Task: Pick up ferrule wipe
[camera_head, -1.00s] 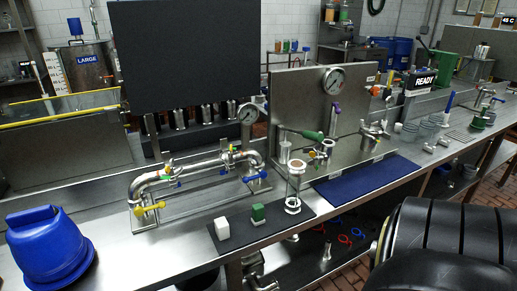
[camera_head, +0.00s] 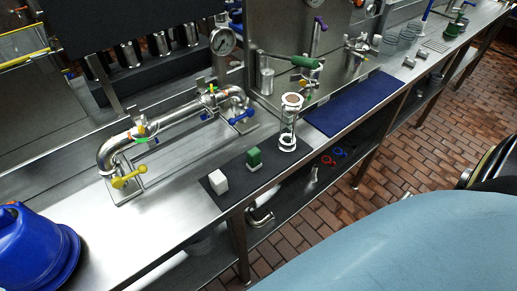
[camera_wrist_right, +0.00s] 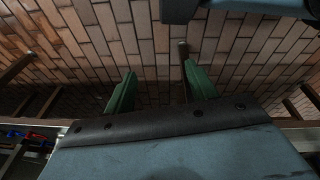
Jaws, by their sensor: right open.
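A white block (camera_head: 218,181) and a green block with a white base (camera_head: 254,158) stand on a dark mat (camera_head: 236,189) near the bench's front edge in the head view. Neither carries a readable label, so I cannot tell for certain which is the ferrule wipe. My right gripper (camera_wrist_right: 158,70) shows in the right wrist view with its two green fingers spread apart and nothing between them. It faces the brick floor, away from the blocks. My left gripper is not in view.
A clear cylinder stand (camera_head: 288,125) stands at the mat's right end. Behind is a steel pipe assembly (camera_head: 175,122) with yellow and blue handles. A blue bucket (camera_head: 35,245) is at left. A blue mat (camera_head: 348,103) lies bare on the right. Bench space ahead of the pipe is clear.

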